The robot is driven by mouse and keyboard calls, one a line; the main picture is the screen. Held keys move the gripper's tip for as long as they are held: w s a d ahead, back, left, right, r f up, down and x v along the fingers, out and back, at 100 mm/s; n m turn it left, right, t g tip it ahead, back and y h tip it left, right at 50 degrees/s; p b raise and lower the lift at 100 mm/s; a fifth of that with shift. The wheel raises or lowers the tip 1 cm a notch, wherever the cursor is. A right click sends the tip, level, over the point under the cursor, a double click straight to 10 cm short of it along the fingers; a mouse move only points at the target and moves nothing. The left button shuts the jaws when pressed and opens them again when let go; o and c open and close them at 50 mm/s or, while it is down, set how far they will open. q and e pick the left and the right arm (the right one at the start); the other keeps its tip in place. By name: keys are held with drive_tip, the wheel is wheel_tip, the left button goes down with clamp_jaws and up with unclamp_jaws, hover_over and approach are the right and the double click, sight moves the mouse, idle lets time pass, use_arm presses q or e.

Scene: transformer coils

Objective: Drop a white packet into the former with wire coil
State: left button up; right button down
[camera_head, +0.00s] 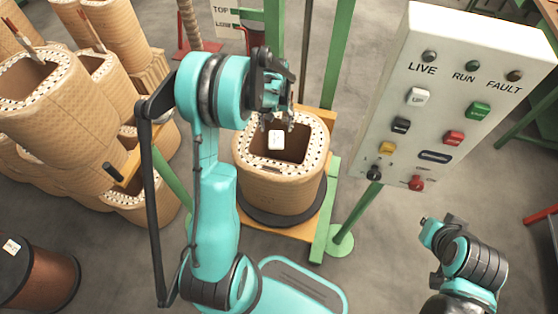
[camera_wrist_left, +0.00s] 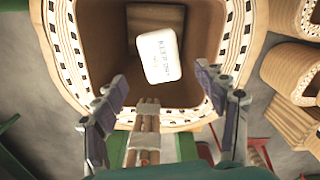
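A white packet (camera_head: 276,140) with dark print shows inside the opening of a tan, paper-wrapped former with a coil (camera_head: 280,185). In the left wrist view the packet (camera_wrist_left: 160,58) is tilted within the former's cavity, beyond the fingertips and apart from them. The former's rim (camera_wrist_left: 70,60) is lined with white and dark pieces. My left gripper (camera_head: 277,122) is above the former's opening, pointing down. Its fingers (camera_wrist_left: 170,90) are spread with nothing between them. My right gripper (camera_head: 432,232) is at the lower right, far from the former; its fingers are not clear.
A control panel (camera_head: 450,100) stands right of the former, between it and my right arm. Green posts (camera_head: 338,60) rise behind the former. Several tan coils (camera_head: 60,110) crowd the left. A copper-coloured drum (camera_head: 45,275) with a white item (camera_head: 12,246) is at lower left.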

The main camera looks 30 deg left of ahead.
use_arm(q)
wheel_tip(320, 180, up, 12)
idle(0.7)
drive_tip(key=shift+d, duration=0.1)
drive_tip(key=s+d+r+m+t, duration=0.35)
drive_tip(key=s+d+r, duration=0.35)
drive_tip(key=s+d, duration=0.25)
drive_tip(key=s+d+f+m+t, duration=0.2)
drive_tip(key=s+d, duration=0.3)
drive_tip(key=s, duration=0.4)
drive_tip(key=shift+s+d+f+t, duration=0.15)
drive_tip(key=shift+d+f+t, duration=0.2)
drive_tip(key=shift+t, duration=0.5)
idle(0.5)
